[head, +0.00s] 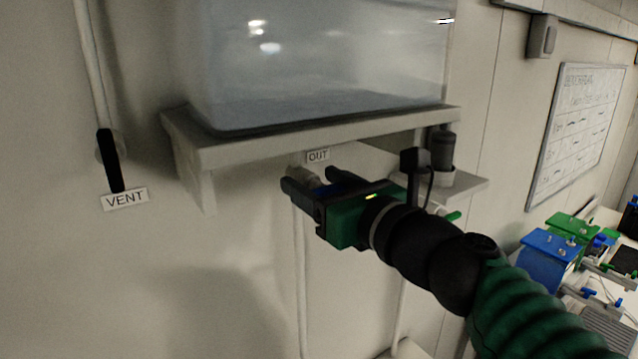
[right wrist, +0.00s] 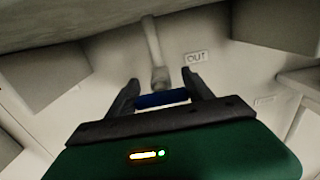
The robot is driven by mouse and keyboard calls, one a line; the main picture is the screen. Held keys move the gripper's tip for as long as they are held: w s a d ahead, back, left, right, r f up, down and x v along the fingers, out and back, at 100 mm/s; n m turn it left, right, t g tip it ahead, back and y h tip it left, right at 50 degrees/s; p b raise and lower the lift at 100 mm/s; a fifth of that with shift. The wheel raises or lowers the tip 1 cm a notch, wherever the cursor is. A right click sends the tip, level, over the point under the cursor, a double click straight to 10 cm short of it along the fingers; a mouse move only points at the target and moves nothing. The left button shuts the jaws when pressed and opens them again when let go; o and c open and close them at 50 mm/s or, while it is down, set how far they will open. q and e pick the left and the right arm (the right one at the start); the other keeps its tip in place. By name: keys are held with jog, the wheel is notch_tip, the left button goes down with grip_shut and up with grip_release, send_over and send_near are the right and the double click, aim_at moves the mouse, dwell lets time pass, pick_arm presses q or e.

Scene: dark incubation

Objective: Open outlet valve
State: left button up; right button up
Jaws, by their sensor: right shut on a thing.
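The outlet valve has a blue handle (right wrist: 162,98) that lies crosswise between the fingers of my right gripper (right wrist: 160,88). In the head view the right gripper (head: 312,180) is at the valve, just below the shelf, and hides most of the handle. The gripper is shut on the blue handle. A pale metal valve body and pipe (right wrist: 155,60) run on behind the handle. The "OUT" label (head: 317,156) is on the front above the gripper, and it also shows in the right wrist view (right wrist: 196,57). My left gripper is not in view.
A translucent tank (head: 320,70) stands on the shelf (head: 330,137) right above the gripper. A black vent handle (head: 109,160) with a "VENT" label (head: 125,199) is at left. A green valve handle end (head: 453,216) shows right of the gripper. Blue and green equipment (head: 548,262) stands at far right.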

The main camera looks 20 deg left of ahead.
jog(key=shift+f, duration=0.25)
jog(key=shift+a+f+n+b, duration=0.1)
jog(key=shift+f+n+b, duration=0.1)
jog(key=shift+n+b, duration=1)
jog(key=n+b, duration=0.3)
jog(key=n, duration=0.3)
jog(key=shift+f+n+b, duration=0.1)
jog(key=shift+n+b, duration=0.2)
jog(key=n+b, duration=0.3)
jog(key=n, duration=0.2)
jog(key=n+b, duration=0.1)
jog(key=n, duration=0.2)
jog(key=shift+s, duration=0.1)
jog(key=shift+n+b, duration=0.35)
jog(key=shift+n, duration=0.15)
jog(key=shift+r, duration=0.3)
